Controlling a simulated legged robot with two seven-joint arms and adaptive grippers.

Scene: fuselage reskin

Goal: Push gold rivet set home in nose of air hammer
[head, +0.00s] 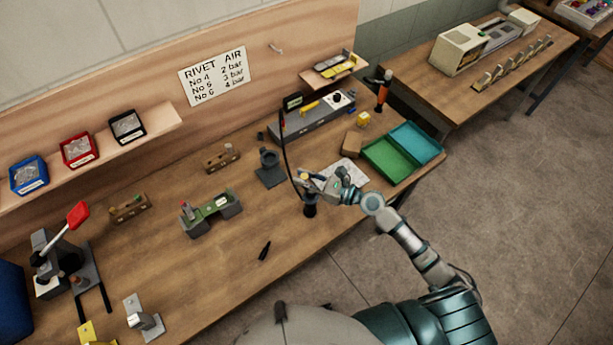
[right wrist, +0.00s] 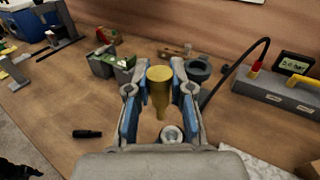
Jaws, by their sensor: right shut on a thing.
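My right gripper (head: 314,179) is over the bench, just above the dark air hammer (head: 310,209), which stands upright. In the right wrist view the gripper (right wrist: 159,92) is shut on the gold rivet set (right wrist: 160,78), its wide head up and narrow shank down between the blue-padded fingers. The hammer's round, open nose (right wrist: 172,134) shows below and slightly right of the shank tip. The shank appears outside the nose; the exact gap is hard to tell. A black hose arcs beside the hammer.
A grey air unit (head: 318,116) with a gauge stands behind. A dark round holder (head: 270,168), a green fixture (head: 210,212) and a small black tool (head: 265,250) lie to the left. Green tray (head: 385,160) and paper (head: 350,170) are to the right. The front bench is mostly clear.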

